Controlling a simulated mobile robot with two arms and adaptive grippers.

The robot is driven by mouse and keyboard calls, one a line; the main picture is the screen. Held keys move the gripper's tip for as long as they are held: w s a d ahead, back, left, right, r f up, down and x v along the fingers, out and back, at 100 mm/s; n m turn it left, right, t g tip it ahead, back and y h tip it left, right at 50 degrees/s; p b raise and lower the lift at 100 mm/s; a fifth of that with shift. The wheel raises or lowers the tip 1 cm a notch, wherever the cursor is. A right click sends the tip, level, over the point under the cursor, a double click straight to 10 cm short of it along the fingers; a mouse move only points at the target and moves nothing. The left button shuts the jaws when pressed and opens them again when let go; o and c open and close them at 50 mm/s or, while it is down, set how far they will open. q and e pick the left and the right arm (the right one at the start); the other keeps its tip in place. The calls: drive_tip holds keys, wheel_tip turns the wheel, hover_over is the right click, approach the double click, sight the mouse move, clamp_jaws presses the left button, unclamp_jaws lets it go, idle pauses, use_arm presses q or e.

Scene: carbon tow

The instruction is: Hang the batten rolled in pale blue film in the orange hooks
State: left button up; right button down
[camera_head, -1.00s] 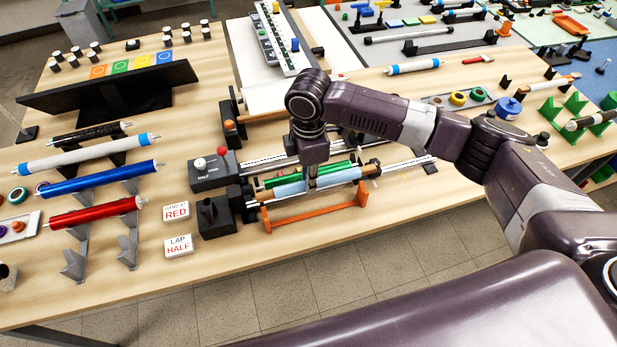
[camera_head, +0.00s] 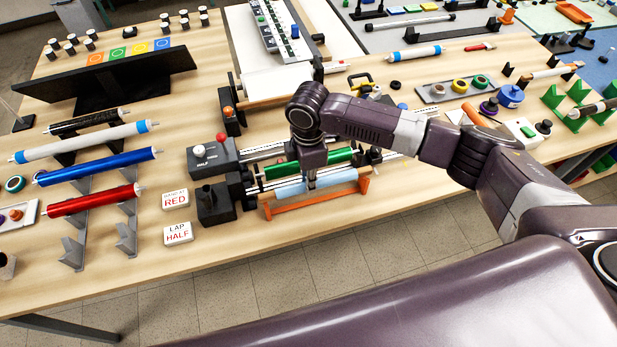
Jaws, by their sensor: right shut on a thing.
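The batten rolled in pale blue film (camera_head: 335,179) lies across the front of the bench, over the orange hooks (camera_head: 318,203). Its ends are close to the tops of the two orange uprights; I cannot tell whether it rests in them. My right gripper (camera_head: 311,184) points down from above and is shut on the batten near its middle. Its fingertips are small and partly hidden. My left gripper is not in view.
A green roll (camera_head: 340,156) lies just behind the batten, in a black and silver machine (camera_head: 215,158). A black block with a knob (camera_head: 214,204) stands to the left. Red and blue rolls (camera_head: 95,200) lie on grey hooks farther left. Bare bench lies right of the orange hooks.

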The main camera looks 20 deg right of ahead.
idle(0.3)
drive_tip(key=shift+f, duration=0.7)
drive_tip(key=c, duration=1.8)
unclamp_jaws()
drive_tip(key=shift+r, duration=0.2)
wheel_tip(320, 180, up, 12)
drive_tip(key=shift+f, duration=0.2)
